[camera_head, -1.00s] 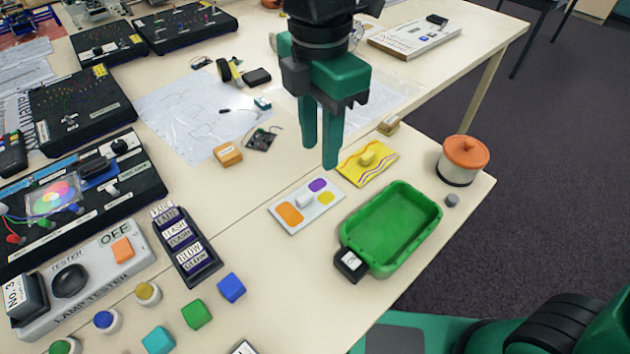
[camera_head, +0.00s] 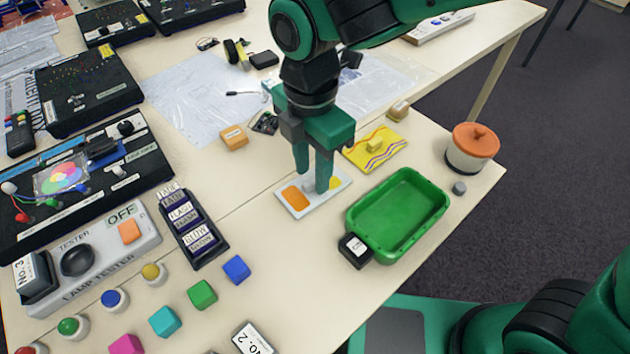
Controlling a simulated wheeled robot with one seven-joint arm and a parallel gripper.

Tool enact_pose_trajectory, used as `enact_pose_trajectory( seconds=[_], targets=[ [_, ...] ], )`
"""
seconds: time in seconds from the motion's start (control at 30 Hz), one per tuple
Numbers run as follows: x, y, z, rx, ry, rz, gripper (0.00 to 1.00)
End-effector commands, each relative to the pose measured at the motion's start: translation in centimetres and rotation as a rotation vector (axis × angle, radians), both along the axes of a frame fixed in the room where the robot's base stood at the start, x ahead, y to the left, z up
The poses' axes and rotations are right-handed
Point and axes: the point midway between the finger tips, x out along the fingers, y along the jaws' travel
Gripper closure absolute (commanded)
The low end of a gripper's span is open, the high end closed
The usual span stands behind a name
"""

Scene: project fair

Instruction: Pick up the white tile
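The white tile (camera_head: 295,197) lies flat on the table left of the green tray. It is a thin white plate with orange and yellow patches and a small pale knob (camera_head: 309,186) in its middle. My gripper (camera_head: 312,181) points down over the tile, with its two fingers apart, one on either side of the knob. The fingers look open, with the same spacing as before. They hide the tile's far part, including the purple patch. I cannot tell whether a finger touches the knob.
The green tray (camera_head: 357,222) is close on the right, with a small black box (camera_head: 354,250) at its corner. A yellow tile (camera_head: 375,149) lies behind. An orange-lidded pot (camera_head: 472,150) stands near the right edge. Several coloured cubes and a label rack (camera_head: 190,226) are to the left.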

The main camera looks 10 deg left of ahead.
Motion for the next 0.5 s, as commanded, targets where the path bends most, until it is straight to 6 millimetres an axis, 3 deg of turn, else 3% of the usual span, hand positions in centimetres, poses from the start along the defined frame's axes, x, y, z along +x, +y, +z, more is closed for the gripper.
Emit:
enact_pose_trajectory(
  seconds=[0.33, 0.5],
  targets=[
    [0.01, 0.01, -0.89, 0.001, -0.001, 0.000, 0.66],
    [0.00, 0.01, -0.87, 0.001, -0.001, 0.000, 1.00]
  ],
)
